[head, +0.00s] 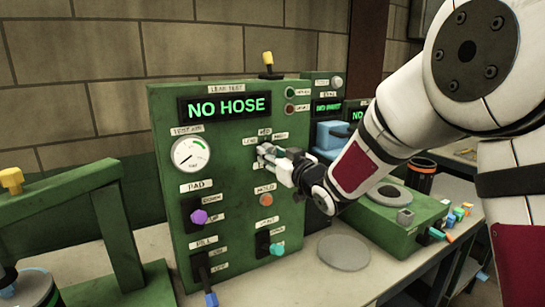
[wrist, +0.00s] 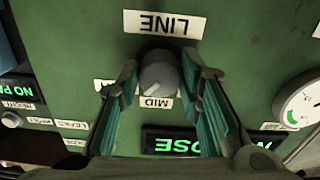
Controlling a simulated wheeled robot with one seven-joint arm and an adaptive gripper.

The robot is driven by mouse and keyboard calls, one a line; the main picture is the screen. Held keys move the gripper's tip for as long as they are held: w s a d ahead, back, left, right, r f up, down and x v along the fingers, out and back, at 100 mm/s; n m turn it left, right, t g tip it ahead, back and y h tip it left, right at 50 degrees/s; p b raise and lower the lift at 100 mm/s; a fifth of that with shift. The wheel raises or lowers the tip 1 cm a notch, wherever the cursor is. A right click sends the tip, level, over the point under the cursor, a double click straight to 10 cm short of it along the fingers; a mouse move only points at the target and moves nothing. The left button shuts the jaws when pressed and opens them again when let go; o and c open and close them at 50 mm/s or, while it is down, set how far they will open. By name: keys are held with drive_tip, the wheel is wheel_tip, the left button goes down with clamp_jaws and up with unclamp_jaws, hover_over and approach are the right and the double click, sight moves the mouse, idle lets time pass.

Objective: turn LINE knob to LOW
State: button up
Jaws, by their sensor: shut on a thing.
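The LINE knob (wrist: 158,71) is grey and round on the green panel, seen upside down in the wrist view. The LINE label (wrist: 161,24) is above it in that picture and the MID label (wrist: 156,103) just below. In the head view my gripper (head: 264,154) reaches the panel from the right and mostly hides the knob. The LOW label (head: 250,141) shows at its upper left.
The green panel (head: 165,120) carries a NO HOSE display (head: 228,107), a pressure gauge (head: 191,154), a purple knob (head: 199,217), a teal knob (head: 276,249) and a blue-tipped lever (head: 209,298). A green box (head: 400,240) and a grey disc (head: 343,253) are on the bench at right.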

drive_tip(key=n+b, duration=1.6)
drive_tip(key=b, duration=0.2)
drive_tip(key=shift+n+b, duration=0.3)
drive_tip(key=shift+b, duration=0.1)
drive_tip(key=shift+n+b, duration=0.3)
drive_tip(key=o, duration=1.2)
drive_tip(key=shift+c, duration=0.2)
drive_tip(key=shift+d+r, duration=0.1)
drive_tip(key=v, duration=1.2)
